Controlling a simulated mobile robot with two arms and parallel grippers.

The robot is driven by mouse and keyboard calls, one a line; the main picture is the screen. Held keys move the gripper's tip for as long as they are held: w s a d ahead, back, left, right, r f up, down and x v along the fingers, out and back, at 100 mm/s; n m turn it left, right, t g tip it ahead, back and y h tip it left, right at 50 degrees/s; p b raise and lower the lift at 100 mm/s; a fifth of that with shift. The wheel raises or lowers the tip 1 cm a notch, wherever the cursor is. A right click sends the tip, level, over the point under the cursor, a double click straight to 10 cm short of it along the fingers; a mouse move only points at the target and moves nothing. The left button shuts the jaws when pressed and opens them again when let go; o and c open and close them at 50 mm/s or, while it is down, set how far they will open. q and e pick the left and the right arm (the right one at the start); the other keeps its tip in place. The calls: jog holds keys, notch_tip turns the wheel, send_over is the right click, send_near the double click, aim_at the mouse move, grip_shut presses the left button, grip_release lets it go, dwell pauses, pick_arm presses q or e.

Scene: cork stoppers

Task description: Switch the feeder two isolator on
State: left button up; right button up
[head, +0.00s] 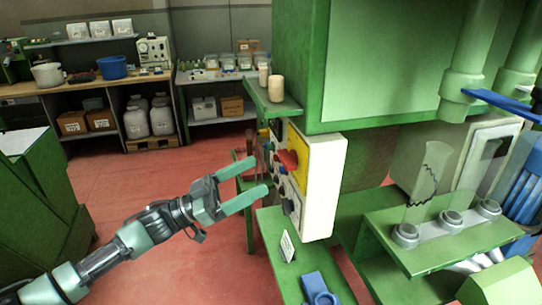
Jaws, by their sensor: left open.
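A pale control box (322,190) is fixed to the green machine, and its face is seen at a steep angle. A red rotary handle (288,160) sits on a yellow plate (300,172) on that face. Small dark knobs or buttons sit around it, one of them a black knob (290,205) lower down. I cannot read any label, so I cannot tell which control is feeder two's or its position. My left gripper (263,174) is open and empty, with its pale green fingers pointing at the face, close to the red handle. Contact cannot be judged. My right gripper is out of view.
A green shelf (262,98) with cork-coloured cylinders juts out above the box. A green ledge (268,240) with a small sign (287,246) and a blue object (318,288) lies below. A green cabinet (40,205) stands left. Red floor lies open between.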

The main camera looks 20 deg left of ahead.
aim_at(281, 160)
pick_arm(q)
jog(key=p+x, duration=0.3)
jog(key=x, duration=0.3)
jog(key=shift+w+r, duration=0.15)
jog(key=shift+r, duration=0.05)
jog(key=shift+w+d, duration=0.25)
jog(key=shift+d, duration=0.15)
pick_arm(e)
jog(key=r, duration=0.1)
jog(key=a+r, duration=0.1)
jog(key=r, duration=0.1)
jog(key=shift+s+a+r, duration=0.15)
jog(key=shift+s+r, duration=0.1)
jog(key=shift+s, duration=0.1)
